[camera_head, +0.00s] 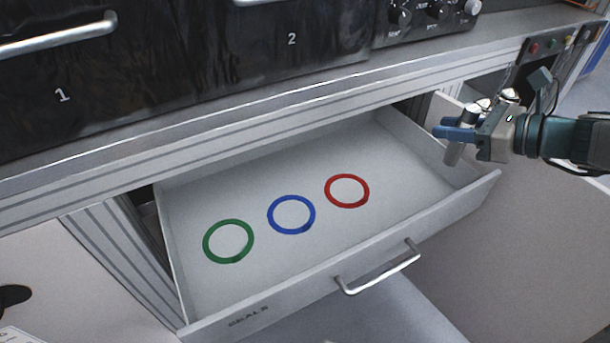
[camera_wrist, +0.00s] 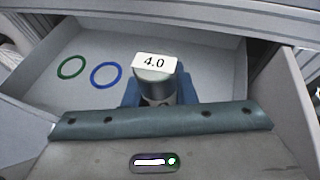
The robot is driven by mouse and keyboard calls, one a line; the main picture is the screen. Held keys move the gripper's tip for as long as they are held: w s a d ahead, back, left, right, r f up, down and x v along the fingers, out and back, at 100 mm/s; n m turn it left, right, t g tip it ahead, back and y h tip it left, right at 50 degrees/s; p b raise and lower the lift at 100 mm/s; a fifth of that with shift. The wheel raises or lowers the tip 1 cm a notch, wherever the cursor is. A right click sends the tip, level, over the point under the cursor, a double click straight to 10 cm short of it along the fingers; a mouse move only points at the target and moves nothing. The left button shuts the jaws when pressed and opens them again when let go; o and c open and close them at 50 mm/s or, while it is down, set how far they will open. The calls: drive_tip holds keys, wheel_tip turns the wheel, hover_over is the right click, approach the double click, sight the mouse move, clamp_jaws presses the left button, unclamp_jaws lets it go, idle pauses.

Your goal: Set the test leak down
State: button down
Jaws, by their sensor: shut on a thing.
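The test leak (camera_wrist: 156,86) is a metal cylinder with a white tag reading 4.0, seen in the wrist view between blue fingers. In the head view, my gripper (camera_head: 457,130) comes in from the right and is shut on a silvery cylinder (camera_head: 453,153), the same test leak. It is held above the right end of the open drawer, near its right wall. The gripper's fingers hide part of the cylinder.
The open drawer (camera_head: 330,268) holds a green ring (camera_head: 206,248), a blue ring (camera_head: 270,222) and a red ring (camera_head: 329,196); its floor is otherwise clear. A handle (camera_head: 378,273) juts from its front. The counter edge (camera_head: 300,98) runs behind. A control panel (camera_head: 545,50) stands at the right.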

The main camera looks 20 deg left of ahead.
drive_tip(key=w+a+f+b, duration=0.1)
drive_tip(key=w+a+f, duration=0.2)
drive_tip(key=f, duration=0.4)
drive_tip(key=w+a+f+b, duration=0.1)
drive_tip(key=w+a+f, duration=0.3)
drive_tip(key=f, duration=0.3)
drive_tip(key=shift+w+a+f, duration=0.15)
drive_tip(key=shift+w+a, duration=0.05)
drive_tip(key=shift+f+b, duration=0.1)
drive_tip(key=shift+b, duration=0.25)
drive_tip(key=shift+f+b, duration=0.45)
drive_tip(key=shift+f, duration=0.1)
drive_tip(key=c, duration=1.2)
unclamp_jaws()
